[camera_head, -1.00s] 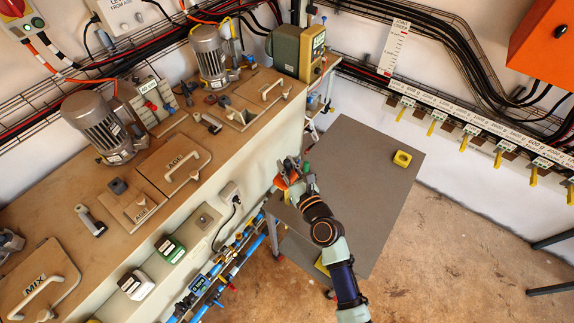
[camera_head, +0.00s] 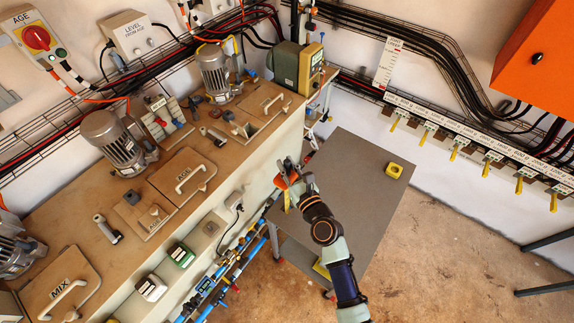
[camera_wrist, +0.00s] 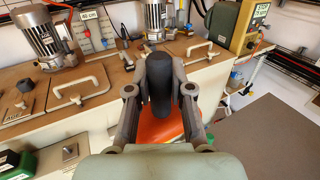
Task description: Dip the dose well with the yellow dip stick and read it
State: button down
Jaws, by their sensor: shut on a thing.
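My gripper (camera_head: 284,172) is in front of the tank's long side, over the left edge of the grey table. In the wrist view its two fingers are shut on a black handle (camera_wrist: 158,85) with an orange part (camera_wrist: 160,130) behind it. In the head view a yellow strip (camera_head: 287,202) hangs below the gripper, so the held thing appears to be the yellow dip stick; its lower end is not clear. The tank top (camera_head: 150,195) carries lids marked AGE (camera_head: 190,175) and MIX (camera_head: 65,295), and a farther lid (camera_head: 262,103). I cannot tell which opening is the dose well.
Motors (camera_head: 113,140) and a green box (camera_head: 290,68) stand on the tank. The grey table (camera_head: 350,190) holds a yellow ring-like block (camera_head: 394,170). Blue pipes (camera_head: 215,290) run along the tank's foot.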

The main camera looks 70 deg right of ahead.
notch_tip(320, 180, up, 23)
jog(key=p, duration=2.1)
